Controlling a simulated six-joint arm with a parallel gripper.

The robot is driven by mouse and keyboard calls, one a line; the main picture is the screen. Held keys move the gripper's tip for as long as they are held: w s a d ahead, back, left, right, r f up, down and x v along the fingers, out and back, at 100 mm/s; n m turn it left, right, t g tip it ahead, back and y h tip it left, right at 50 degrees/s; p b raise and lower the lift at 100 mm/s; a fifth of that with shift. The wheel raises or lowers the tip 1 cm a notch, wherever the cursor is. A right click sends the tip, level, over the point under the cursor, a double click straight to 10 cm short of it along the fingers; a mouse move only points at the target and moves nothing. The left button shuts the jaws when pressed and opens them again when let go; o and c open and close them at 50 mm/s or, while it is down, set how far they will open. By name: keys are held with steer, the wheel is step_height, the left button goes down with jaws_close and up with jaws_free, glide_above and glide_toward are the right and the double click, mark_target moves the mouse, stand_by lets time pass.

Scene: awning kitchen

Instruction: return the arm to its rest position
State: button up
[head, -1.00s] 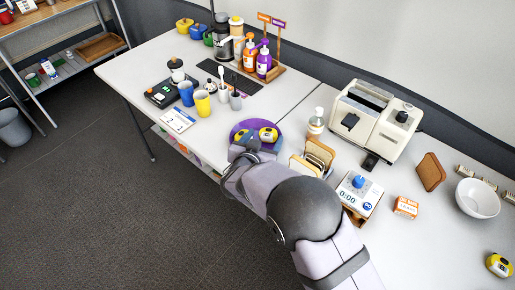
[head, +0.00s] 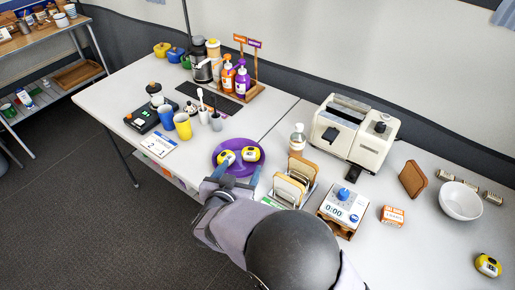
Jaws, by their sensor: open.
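My gripper (head: 238,174) is open and empty at the near edge of the table, its two fingers spread apart and pointing toward a purple plate (head: 216,160). In the picture the fingertips come close to the plate's near rim; I cannot tell the height between them. Two yellow-and-white rounded items, the left one (head: 225,157) and the right one (head: 250,154), lie on the plate, apart from the fingers. My arm comes in from the bottom of the view and hides part of the table's front edge.
A rack with bread slices (head: 289,190) stands right of my gripper, with a timer box (head: 343,207) beyond it. A toaster (head: 354,132) and pump bottle (head: 297,138) stand behind. Floor left of the table is clear.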

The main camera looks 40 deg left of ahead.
steer(key=w+d+r+g+p, duration=0.2)
steer(key=w+d+r+p, duration=0.1)
steer(key=w+d+r, duration=0.45)
steer(key=w+d+g+p, duration=0.3)
steer(key=w+d, duration=0.1)
steer(key=d, duration=0.8)
steer(key=s+d+m+g+h+p, duration=0.1)
steer(key=s+d+g, duration=0.1)
steer(key=s+d, duration=0.4)
steer(key=s+d+m+g+h+p, duration=0.2)
steer(key=s+d, duration=0.4)
steer(key=d, duration=0.8)
steer(key=s+d+r+m+g+h+p, duration=0.1)
steer(key=s+d+g+h+p, duration=0.1)
steer(key=s+d, duration=0.5)
steer(key=d+g, duration=0.1)
steer(key=d, duration=0.2)
steer(key=shift+d+g, duration=0.3)
steer(key=shift+d, duration=0.05)
